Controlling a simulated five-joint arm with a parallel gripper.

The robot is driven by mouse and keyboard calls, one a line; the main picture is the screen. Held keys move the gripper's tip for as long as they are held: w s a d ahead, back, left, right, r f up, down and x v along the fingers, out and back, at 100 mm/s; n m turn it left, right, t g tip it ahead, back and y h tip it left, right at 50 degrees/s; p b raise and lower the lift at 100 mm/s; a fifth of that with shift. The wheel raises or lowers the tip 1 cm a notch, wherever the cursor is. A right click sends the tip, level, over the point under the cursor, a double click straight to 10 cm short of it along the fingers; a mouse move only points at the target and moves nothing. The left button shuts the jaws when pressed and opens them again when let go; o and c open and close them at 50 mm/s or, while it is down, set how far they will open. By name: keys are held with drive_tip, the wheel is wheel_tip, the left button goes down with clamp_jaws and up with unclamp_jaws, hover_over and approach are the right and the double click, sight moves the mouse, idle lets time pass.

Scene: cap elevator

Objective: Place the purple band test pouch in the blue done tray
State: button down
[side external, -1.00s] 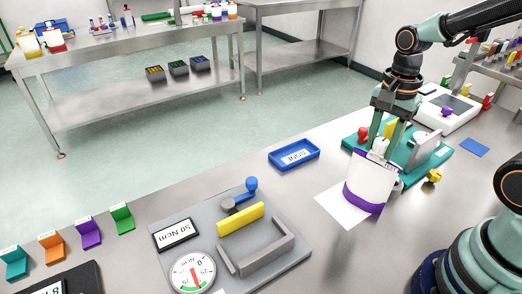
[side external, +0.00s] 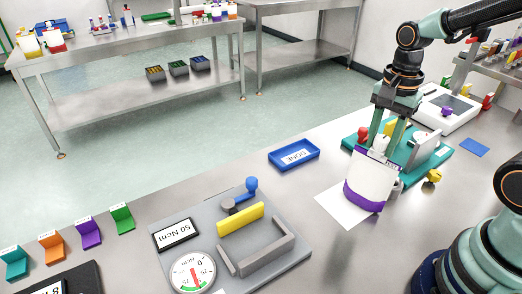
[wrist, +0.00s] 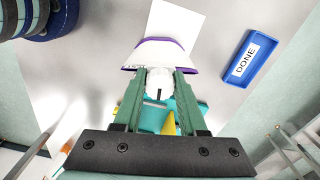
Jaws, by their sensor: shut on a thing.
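The purple band test pouch (side external: 369,182) is white with a purple band along its lower edge. My gripper (side external: 384,147) is shut on its white top from above. The pouch hangs tilted a little over a white sheet; whether it touches the sheet I cannot tell. In the wrist view the pouch (wrist: 160,52) shows beyond the green fingers (wrist: 159,84). The blue done tray (side external: 293,154) lies to the left of the pouch on the bench, empty apart from its DONE label. In the wrist view the tray (wrist: 262,45) is at the upper right.
The white sheet (side external: 337,208) lies under the pouch. A teal fixture (side external: 433,160) with red and yellow parts stands right behind it. A grey torque station (side external: 290,262) with a dial is in front of the tray. Bench between pouch and tray is clear.

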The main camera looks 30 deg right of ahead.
wheel_tip(320, 180, up, 19)
drive_tip(key=w+a+f+n, duration=0.1)
drive_tip(key=w+f+n, duration=0.35)
drive_tip(key=w, duration=0.35)
drive_tip(key=w+a+f+n, duration=0.1)
drive_tip(key=w+f+n, duration=0.2)
drive_tip(key=w+n, duration=0.35)
drive_tip(key=w+a+f+n, duration=0.1)
drive_tip(key=w+f+n, duration=0.25)
drive_tip(key=w, duration=0.55)
wheel_tip(320, 180, down, 8)
drive_tip(key=shift+s+n, duration=0.15)
drive_tip(key=shift+n, duration=0.3)
drive_tip(key=shift+f, duration=0.1)
drive_tip(key=shift+c, duration=2.3)
unclamp_jaws()
